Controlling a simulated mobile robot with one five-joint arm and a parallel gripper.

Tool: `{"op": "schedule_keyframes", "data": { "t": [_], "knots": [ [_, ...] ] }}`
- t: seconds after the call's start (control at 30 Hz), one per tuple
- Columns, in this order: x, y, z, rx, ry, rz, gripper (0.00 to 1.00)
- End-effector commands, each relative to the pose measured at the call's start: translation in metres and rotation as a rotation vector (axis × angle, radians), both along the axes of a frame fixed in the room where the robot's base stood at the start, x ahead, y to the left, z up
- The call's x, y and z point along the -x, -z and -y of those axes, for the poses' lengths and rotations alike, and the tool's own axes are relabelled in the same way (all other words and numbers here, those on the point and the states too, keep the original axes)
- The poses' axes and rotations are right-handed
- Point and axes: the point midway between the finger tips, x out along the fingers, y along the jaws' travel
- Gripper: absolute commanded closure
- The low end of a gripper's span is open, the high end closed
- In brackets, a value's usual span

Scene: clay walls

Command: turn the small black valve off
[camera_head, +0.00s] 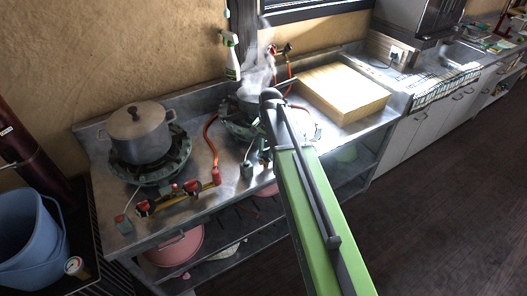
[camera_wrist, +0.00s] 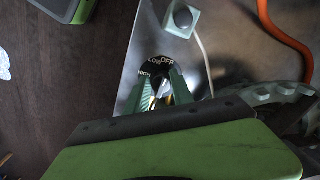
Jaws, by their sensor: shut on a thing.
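The small black valve (camera_wrist: 154,66) shows in the wrist view as a round dark dial with white lettering, including LOW and OFF, at the front of the metal counter. My gripper (camera_wrist: 162,84) is at the dial, its two green fingers shut on the valve's knob. The fingers and the green gripper body hide part of the dial, so I cannot tell its exact setting. In the head view my green arm covers the gripper and the valve.
A green box with a round grey button (camera_wrist: 181,18) and an orange hose (camera_wrist: 288,28) are close by. A lidded pot (camera_head: 140,133) sits on the left burner. Steam rises above the right burner (camera_head: 238,122). A wooden box (camera_head: 341,94) stands to the right.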

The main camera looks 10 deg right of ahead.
Motion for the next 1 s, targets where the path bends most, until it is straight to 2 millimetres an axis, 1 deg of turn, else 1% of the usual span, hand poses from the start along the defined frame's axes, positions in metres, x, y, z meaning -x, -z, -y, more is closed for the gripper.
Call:
{"op": "schedule_keyframes", "data": {
  "t": [0.07,0.1,0.23,0.53,0.67,0.77,0.87,1.0],
  "knots": [
    [0.002,0.001,0.004,0.007,0.004,-0.005,1.00],
    [0.002,0.001,0.004,0.007,0.004,-0.005,0.67],
    [0.001,0.000,0.003,0.006,0.003,-0.004,0.50],
    [0.001,0.000,0.002,0.004,0.001,-0.002,0.50],
    [0.001,-0.008,0.002,0.003,0.001,-0.001,0.50],
    [0.002,-0.022,0.002,0.003,0.001,-0.001,0.50],
    [0.002,-0.041,0.003,0.003,0.001,-0.001,0.50],
    [0.004,-0.074,0.004,0.004,0.001,-0.002,0.50]
  ]
}}
